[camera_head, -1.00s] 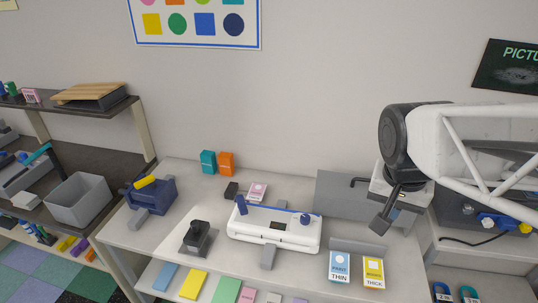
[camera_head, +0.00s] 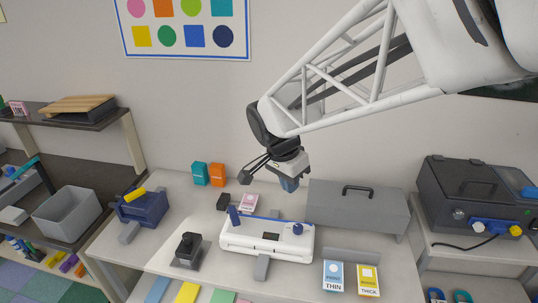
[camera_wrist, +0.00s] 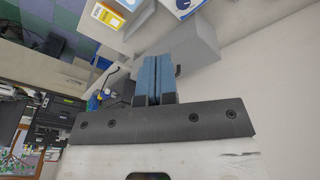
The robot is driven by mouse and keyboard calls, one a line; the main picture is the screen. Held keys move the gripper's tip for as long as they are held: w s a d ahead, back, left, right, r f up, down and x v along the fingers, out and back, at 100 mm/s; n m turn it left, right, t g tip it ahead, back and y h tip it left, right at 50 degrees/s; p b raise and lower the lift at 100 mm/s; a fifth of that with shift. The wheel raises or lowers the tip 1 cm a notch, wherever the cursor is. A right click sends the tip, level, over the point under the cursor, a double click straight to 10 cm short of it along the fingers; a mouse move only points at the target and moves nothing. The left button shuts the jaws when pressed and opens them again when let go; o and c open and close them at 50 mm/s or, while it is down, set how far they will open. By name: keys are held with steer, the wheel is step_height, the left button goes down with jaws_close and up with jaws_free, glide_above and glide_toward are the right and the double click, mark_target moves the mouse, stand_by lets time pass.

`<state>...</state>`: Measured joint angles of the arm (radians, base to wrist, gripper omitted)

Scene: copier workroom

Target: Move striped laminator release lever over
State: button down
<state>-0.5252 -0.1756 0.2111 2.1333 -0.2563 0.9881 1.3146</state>
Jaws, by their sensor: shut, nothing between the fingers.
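The white laminator (camera_head: 266,252) sits on the middle table with a blue stripe along its back edge. A blue upright lever (camera_head: 234,216) stands at its left end, leaning slightly left. A blue knob (camera_head: 297,229) is on its right top. Stripes on the lever are too small to make out. My gripper (camera_head: 289,186) is shut and empty, above and behind the laminator's right part, apart from it. In the wrist view its blue fingers (camera_wrist: 155,62) lie side by side; the laminator's lever does not show there.
A grey handled box (camera_head: 358,210) stands right of the laminator. A black-handled device (camera_head: 188,250) is at its left front. THIN (camera_head: 333,276) and THICK (camera_head: 368,280) packs are at front right. A dark machine (camera_head: 475,190) stands far right. Air above the laminator is clear.

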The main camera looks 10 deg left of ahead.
steer(key=w+a+f+m+h, duration=0.1)
steer(key=a+f, duration=0.2)
steer(key=a, duration=0.5)
steer(key=w+a+f+m, duration=0.1)
steer(key=a+f+m, duration=0.15)
steer(key=a, duration=0.45)
steer(key=m+t, duration=0.1)
glide_toward(234, 219)
steer(key=s+a+r, duration=0.1)
steer(key=s+a, duration=0.2)
steer(key=a, duration=0.3)
steer(key=shift+s+a+r+h, duration=0.25)
steer(key=shift+a+r+h, duration=0.1)
steer(key=shift+r+h, duration=0.05)
steer(key=shift+f, duration=0.1)
steer(key=x, duration=0.3)
steer(key=d+x, duration=0.1)
steer(key=x, duration=0.3)
steer(key=w+x, duration=0.1)
steer(key=x, duration=0.2)
steer(key=shift+d, duration=0.45)
steer(key=shift+w+d, duration=0.5)
steer(key=shift+d, duration=0.3)
